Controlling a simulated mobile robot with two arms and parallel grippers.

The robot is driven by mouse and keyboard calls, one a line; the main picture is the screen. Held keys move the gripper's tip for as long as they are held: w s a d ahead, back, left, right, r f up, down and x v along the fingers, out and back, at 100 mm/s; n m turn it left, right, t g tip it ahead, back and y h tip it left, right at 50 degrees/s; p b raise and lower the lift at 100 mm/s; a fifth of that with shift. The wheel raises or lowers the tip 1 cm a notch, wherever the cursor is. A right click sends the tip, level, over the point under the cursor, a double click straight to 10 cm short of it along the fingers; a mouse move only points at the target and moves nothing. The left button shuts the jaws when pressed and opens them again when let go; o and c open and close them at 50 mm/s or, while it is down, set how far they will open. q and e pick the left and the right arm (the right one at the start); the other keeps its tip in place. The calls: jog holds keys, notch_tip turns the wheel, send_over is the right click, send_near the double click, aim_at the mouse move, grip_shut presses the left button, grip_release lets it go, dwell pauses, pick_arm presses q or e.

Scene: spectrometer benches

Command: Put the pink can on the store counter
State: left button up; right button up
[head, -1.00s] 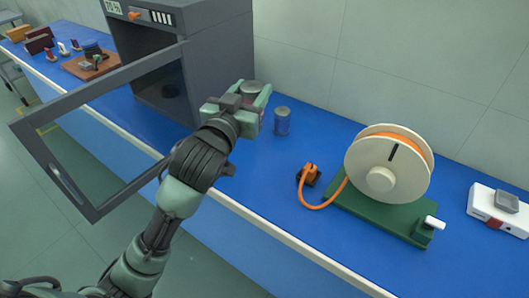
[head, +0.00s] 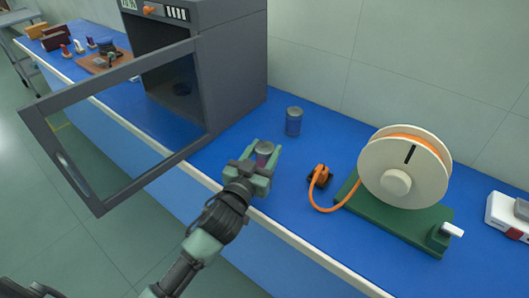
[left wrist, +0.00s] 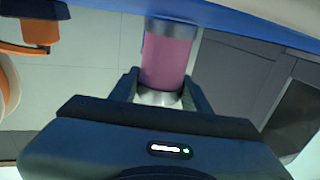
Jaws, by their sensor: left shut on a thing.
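The pink can (left wrist: 168,60) is between the fingers of my left gripper (left wrist: 163,92) in the left wrist view. In the head view my left gripper (head: 258,165) is shut on it, and mostly the can's grey top (head: 264,148) shows. The can looks upright, over or on the front part of the blue-topped counter (head: 226,153); I cannot tell whether it touches the surface. My right gripper is not in view.
A blue can (head: 293,122) stands behind the gripper. A dark cabinet (head: 235,75) with its framed door (head: 125,140) open is to the left. A cable reel (head: 405,168) on a green base and an orange plug (head: 319,176) are to the right.

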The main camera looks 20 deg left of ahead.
pick_arm(q)
jog(key=shift+f, duration=0.15)
jog(key=o, duration=1.5)
jog(key=s, duration=0.4)
jog(key=s+b, duration=0.1)
jog(key=s, duration=0.3)
jog(key=s+a, duration=0.1)
jog(key=s, duration=0.3)
